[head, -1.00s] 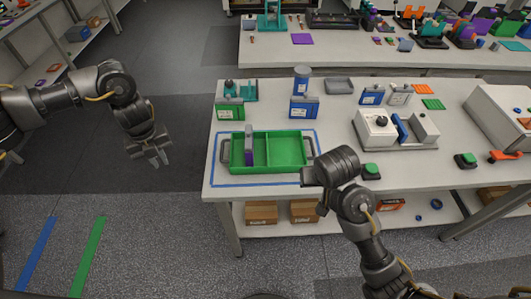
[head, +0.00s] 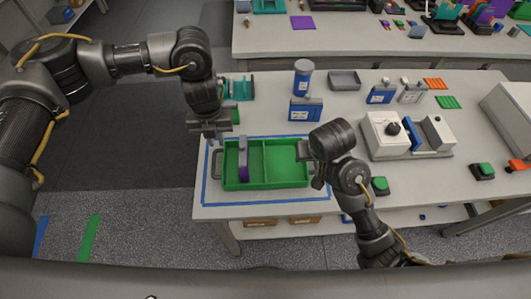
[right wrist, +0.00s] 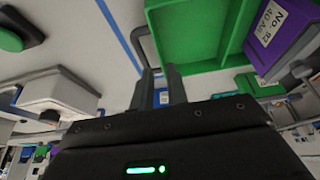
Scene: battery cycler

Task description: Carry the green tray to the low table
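The green tray (head: 285,173) lies on the near workbench inside a blue tape outline. It has two compartments and a grey handle at each end. A grey and purple battery-like block (head: 243,160) stands in its left compartment. My left gripper (head: 211,134) is open and empty, just above and behind the left handle (head: 217,162). My right gripper (head: 311,168) is at the tray's right end, partly hidden by its wrist. In the right wrist view its two fingers (right wrist: 160,78) stand apart at the right handle (right wrist: 147,44); I see no clear grip on it.
A white device (head: 385,140) and a green button (head: 380,185) are to the right. Blue and green floor strips (head: 88,238) lie at left.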

